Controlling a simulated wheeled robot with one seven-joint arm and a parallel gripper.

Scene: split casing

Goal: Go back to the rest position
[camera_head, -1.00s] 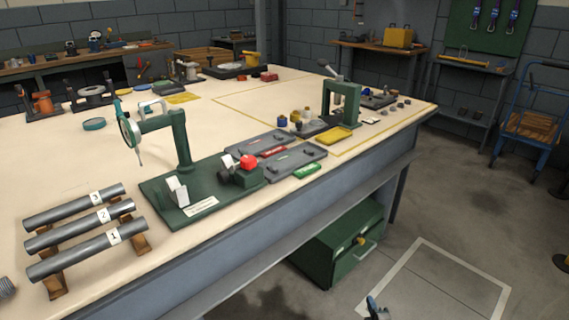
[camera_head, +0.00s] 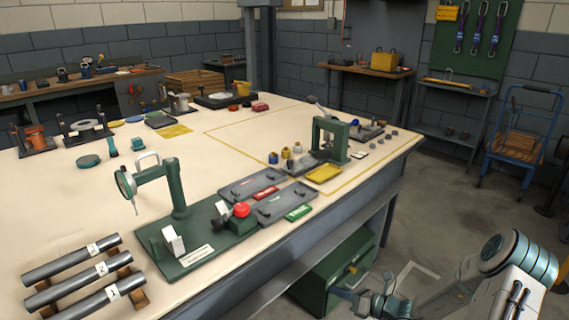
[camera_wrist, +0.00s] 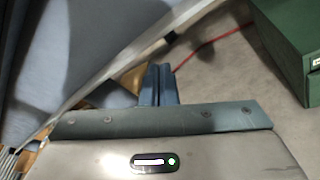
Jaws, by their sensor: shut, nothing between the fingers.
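My gripper (camera_head: 376,298) shows at the lower right of the head view, at the end of my arm, off the table's front side and beside the green cabinet. In the wrist view its two fingers (camera_wrist: 159,86) are together with nothing between them. The workbench (camera_head: 75,215) fills the left and middle of the head view. On it stand the green gauge stand (camera_head: 178,190), two grey casing trays (camera_head: 283,203) and a small green press (camera_head: 330,138). My gripper touches none of these.
The green cabinet (camera_head: 335,268) sits under the bench, close to my gripper; it also shows in the wrist view (camera_wrist: 290,40). Three numbered bars (camera_head: 75,270) lie at the bench's near left. Open floor (camera_head: 450,220) lies right of the bench. A blue cart (camera_head: 520,140) stands farther back.

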